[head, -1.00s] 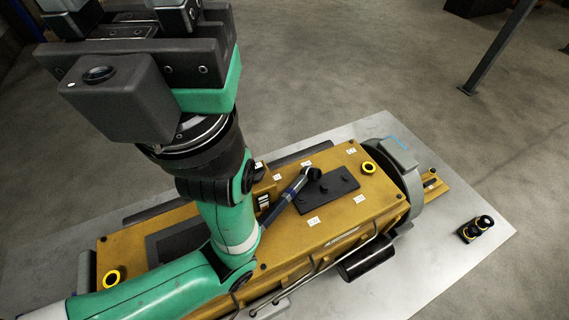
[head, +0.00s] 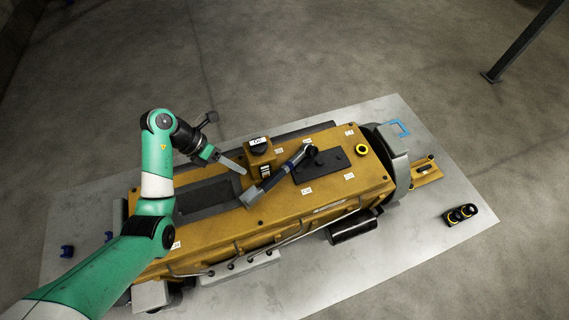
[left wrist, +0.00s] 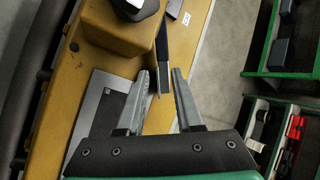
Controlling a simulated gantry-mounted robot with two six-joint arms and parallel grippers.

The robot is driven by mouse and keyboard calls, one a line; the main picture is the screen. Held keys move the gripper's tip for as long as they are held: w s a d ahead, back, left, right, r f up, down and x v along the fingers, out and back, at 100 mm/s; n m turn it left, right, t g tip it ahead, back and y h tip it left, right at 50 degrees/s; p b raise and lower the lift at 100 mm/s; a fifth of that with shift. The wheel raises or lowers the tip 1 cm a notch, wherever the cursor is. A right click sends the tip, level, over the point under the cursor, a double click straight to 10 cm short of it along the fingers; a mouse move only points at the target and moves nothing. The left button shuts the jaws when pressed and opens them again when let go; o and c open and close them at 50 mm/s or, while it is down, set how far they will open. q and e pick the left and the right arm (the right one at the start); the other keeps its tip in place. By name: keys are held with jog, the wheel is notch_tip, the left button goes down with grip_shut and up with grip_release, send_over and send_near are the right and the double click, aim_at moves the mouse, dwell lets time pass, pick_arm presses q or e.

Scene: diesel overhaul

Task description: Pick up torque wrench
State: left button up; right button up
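The torque wrench (head: 286,167) lies on top of the yellow engine block (head: 325,199), its head end by a dark plate and its handle slanting toward the lower left. My left gripper (head: 242,169) is just above the block, close to the wrench's handle end. In the left wrist view, my left gripper (left wrist: 161,74) is open. The dark handle of the wrench (left wrist: 164,50) shows ahead of and partly between the fingertips, and no grip on it is visible. My right gripper is in neither view.
A yellow box with a dark top (head: 258,147) stands on the block beside the gripper. A dark plate (head: 323,166) lies at the wrench's head. Black-and-yellow parts (head: 460,214) sit on the grey platform (head: 425,238). Green shelving (left wrist: 262,92) shows in the left wrist view.

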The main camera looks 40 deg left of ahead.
pick_arm(q)
jog(key=b, duration=0.2)
send_near(266, 184)
jog(key=x, duration=0.3)
jog(key=shift+s+a+f, duration=0.1)
jog(key=shift+a+f, duration=0.15)
jog(key=shift+d+f, duration=0.15)
jog(key=shift+d, duration=0.05)
jog(key=b+x, duration=0.2)
jog(key=x, duration=0.3)
jog(key=shift+d, duration=0.15)
grip_shut()
jog(key=shift+w, duration=0.25)
dwell(0.3)
